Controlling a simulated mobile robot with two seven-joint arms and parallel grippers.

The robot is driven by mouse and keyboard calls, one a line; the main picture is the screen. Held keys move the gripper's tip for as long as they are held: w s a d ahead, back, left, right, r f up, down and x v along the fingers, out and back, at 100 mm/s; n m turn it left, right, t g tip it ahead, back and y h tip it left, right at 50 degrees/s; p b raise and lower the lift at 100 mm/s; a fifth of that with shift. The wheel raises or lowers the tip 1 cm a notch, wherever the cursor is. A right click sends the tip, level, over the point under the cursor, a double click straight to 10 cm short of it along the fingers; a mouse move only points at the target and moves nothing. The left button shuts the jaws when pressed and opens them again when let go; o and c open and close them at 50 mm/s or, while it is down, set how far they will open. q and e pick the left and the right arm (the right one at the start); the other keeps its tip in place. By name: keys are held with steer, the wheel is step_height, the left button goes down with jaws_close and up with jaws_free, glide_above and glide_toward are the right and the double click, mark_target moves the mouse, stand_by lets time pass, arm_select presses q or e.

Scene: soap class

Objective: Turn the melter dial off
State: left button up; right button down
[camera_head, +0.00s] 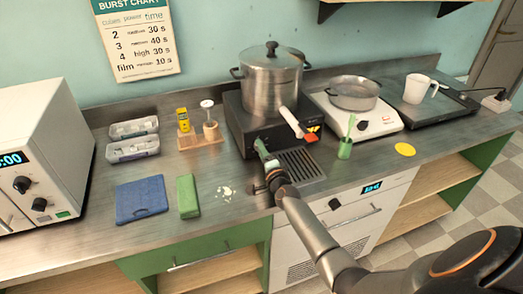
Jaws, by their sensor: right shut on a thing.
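The melter (242,128) is a black unit on the steel counter, with a large lidded steel pot (271,82) on top and a small lit yellow panel at the right of its front. My right gripper (262,150) is at the left part of the melter's front face, its arm reaching in from the lower right. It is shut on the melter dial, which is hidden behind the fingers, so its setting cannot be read. My left gripper is out of view.
A pale spout with an orange tip (310,137) sticks out right of my gripper. A slotted drip tray (301,165) lies below it. A green brush pot (345,148) and a white hot plate (378,121) stand right. A wooden stand (200,138) and green block (187,196) are left.

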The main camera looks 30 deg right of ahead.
steer(key=shift+d+r, duration=0.15)
steer(key=shift+r, duration=0.1)
stand_by(0.3)
steer(key=c, duration=0.8)
jaws_free()
steer(key=o, duration=0.4)
steer(key=shift+f, duration=0.15)
steer(key=shift+c, duration=0.2)
steer(key=shift+s, duration=0.1)
steer(key=shift+s+a, duration=0.3)
steer(key=p+v, duration=0.1)
steer(key=v, duration=0.9)
steer(key=shift+s+d+p, duration=0.1)
steer(key=shift+p, duration=0.3)
steer(key=shift+s+a, duration=0.2)
steer(key=shift+s, duration=0.5)
